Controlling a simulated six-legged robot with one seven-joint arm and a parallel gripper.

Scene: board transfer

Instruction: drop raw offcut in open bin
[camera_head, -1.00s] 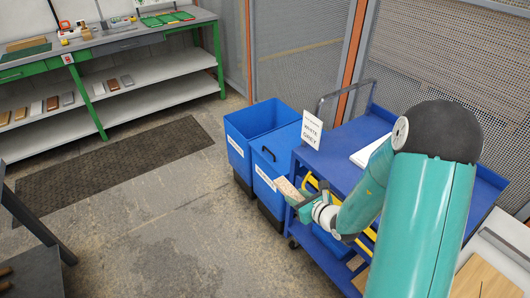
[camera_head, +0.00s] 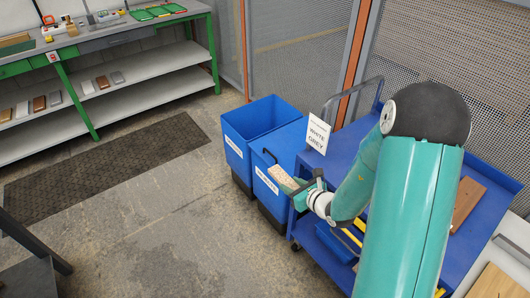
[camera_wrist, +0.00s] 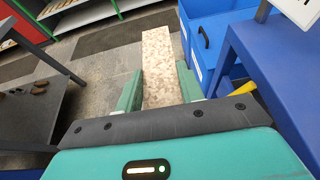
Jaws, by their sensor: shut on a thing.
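My gripper (camera_head: 303,187) is shut on the raw offcut (camera_head: 282,177), a short pale speckled board. In the wrist view the offcut (camera_wrist: 158,65) sticks straight out ahead between the two green fingers (camera_wrist: 158,90). The open bin (camera_head: 262,123) is a blue box with no lid, behind and left of the gripper in the head view. A second blue bin with a closed lid and a dark handle (camera_head: 269,157) stands between the open bin and my gripper. The offcut is in front of the lidded bin, not over the open one.
A blue cart (camera_head: 340,160) with a white and grey sign (camera_head: 318,134) stands right beside the bins. A brown board (camera_head: 466,203) lies on it. A dark mat (camera_head: 105,160) and bare floor lie left. A green-legged workbench (camera_head: 110,45) stands at the back.

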